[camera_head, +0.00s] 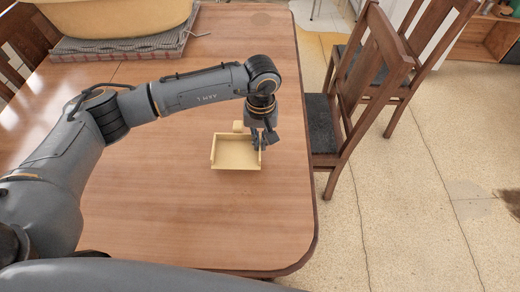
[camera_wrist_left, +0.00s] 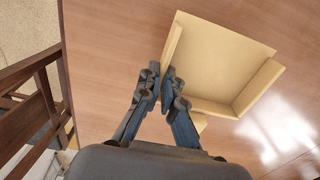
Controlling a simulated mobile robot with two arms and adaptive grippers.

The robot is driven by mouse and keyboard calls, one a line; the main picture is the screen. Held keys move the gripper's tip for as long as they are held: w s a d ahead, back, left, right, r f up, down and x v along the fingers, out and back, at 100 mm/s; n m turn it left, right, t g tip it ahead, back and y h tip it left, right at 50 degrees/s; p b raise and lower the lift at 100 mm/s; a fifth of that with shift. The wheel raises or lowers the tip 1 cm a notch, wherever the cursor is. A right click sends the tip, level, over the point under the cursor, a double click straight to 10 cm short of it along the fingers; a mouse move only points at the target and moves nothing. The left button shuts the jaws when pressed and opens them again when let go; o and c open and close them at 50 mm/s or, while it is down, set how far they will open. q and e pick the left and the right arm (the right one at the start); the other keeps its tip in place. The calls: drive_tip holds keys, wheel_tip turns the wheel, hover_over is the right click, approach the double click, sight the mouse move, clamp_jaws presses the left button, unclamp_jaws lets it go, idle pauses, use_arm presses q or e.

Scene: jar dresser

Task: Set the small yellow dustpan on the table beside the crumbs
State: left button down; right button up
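The small yellow dustpan (camera_head: 234,153) is at the right part of the wooden table (camera_head: 200,215), its short handle pointing away from me. I cannot tell whether it rests on the tabletop or hangs just above it. My left gripper (camera_head: 264,139) reaches down at its right side wall. In the left wrist view, the fingertips (camera_wrist_left: 161,78) sit on either side of the wall of the dustpan (camera_wrist_left: 210,65) and look closed on it. I cannot make out any crumbs on the table. My right gripper is not in view.
A yellow tub (camera_head: 115,18) stands on a grey folded cloth (camera_head: 120,46) at the table's far left. A wooden chair (camera_head: 355,95) stands close to the table's right edge. The front middle of the tabletop is clear. A faint darker patch (camera_head: 261,18) shows near the far edge.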

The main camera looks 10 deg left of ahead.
use_arm(q)
drive_tip(key=f, duration=0.1)
drive_tip(key=f+b, duration=0.1)
drive_tip(key=f, duration=0.1)
drive_tip(key=shift+w+f+b, duration=0.25)
drive_tip(key=shift+f+b, duration=0.05)
drive_tip(key=shift+f, duration=0.05)
drive_tip(key=shift+f, duration=0.15)
drive_tip(key=c, duration=1.5)
unclamp_jaws()
drive_tip(key=shift+r, duration=0.25)
wheel_tip(320, 180, up, 12)
drive_tip(key=shift+b, duration=0.45)
